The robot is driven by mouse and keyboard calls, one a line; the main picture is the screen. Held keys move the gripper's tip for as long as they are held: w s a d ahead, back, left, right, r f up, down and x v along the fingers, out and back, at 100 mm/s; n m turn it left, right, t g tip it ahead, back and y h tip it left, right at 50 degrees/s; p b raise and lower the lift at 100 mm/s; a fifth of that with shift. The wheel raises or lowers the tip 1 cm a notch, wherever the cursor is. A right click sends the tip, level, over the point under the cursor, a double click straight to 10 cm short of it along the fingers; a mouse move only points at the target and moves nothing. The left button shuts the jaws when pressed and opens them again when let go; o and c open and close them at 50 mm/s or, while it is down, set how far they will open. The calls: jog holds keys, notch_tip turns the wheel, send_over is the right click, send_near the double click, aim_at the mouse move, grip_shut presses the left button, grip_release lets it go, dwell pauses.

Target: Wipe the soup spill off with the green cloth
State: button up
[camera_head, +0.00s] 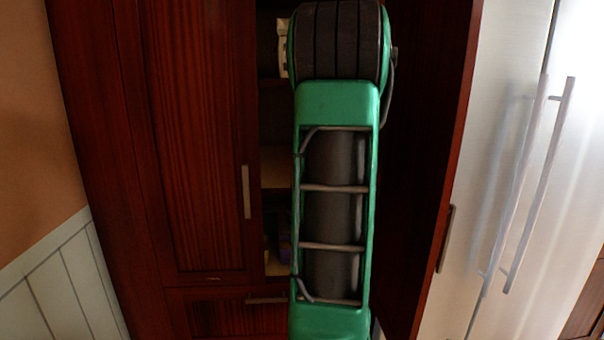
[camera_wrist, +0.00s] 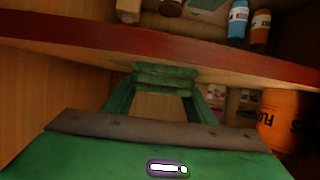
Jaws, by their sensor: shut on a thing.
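My gripper (camera_wrist: 165,90) is in the lower middle of the wrist view, its two green fingers reaching forward into a wooden cupboard. It is shut on a folded, layered green cloth (camera_wrist: 165,76) at the fingertips, close to the red-brown shelf edge (camera_wrist: 75,37). I cannot tell whether the cloth touches the shelf. The soup spill cannot be made out in either view. In the head view my arm hides the gripper and the cloth.
The cupboard's right door (camera_head: 428,130) stands open, its left door (camera_head: 205,140) is shut. Bottles, one blue (camera_wrist: 238,20) and one orange (camera_wrist: 260,26), stand on the shelf. A large orange container (camera_wrist: 288,122) is close to the gripper's right. A silver fridge (camera_head: 510,150) stands at right.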

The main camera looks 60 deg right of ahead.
jog(key=shift+s+d, duration=1.1)
jog(key=shift+s, duration=0.25)
jog(key=shift+s+d, duration=1.05)
jog(key=shift+s, duration=0.25)
jog(key=shift+f, duration=0.1)
jog(key=shift+w+a, duration=0.1)
